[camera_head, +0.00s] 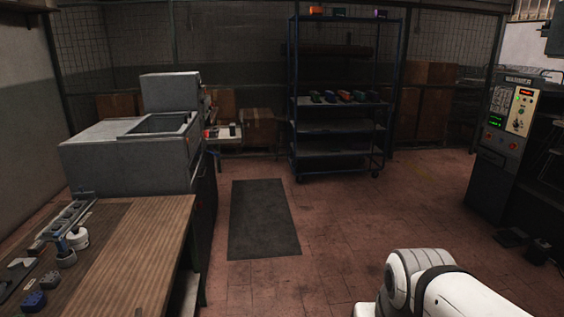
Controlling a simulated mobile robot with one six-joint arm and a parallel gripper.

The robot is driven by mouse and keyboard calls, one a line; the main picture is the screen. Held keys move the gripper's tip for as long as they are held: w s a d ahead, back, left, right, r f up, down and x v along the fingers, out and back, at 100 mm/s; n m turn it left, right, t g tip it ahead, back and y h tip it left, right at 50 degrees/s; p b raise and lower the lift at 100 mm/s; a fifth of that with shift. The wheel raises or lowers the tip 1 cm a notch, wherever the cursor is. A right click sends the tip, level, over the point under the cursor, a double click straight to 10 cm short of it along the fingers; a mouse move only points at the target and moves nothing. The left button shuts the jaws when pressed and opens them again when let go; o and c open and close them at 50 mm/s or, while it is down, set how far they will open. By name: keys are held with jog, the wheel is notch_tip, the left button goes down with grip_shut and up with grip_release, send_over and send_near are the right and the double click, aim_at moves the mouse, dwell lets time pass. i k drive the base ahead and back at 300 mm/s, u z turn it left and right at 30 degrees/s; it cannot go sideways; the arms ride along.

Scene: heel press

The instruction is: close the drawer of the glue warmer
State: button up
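A dark cabinet (491,185) with a cream control panel (513,112) stands at the right edge. Its panel has green and red lit displays, red buttons and a lettered label at the top that looks like "WARMER", so it may be the glue warmer. My gripper is not in view; only a white part of my arm shows at the bottom right.
A wooden bench (135,255) with small tools is at the lower left, with a grey machine (130,160) behind it. A blue shelf rack (338,115) stands at the back. A dark mat (263,218) lies on the tiled floor. The floor between mat and cabinet is clear.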

aim_at(231, 133)
jog(key=u, duration=0.05)
jog(key=i, duration=3.85)
jog(key=u, duration=0.75)
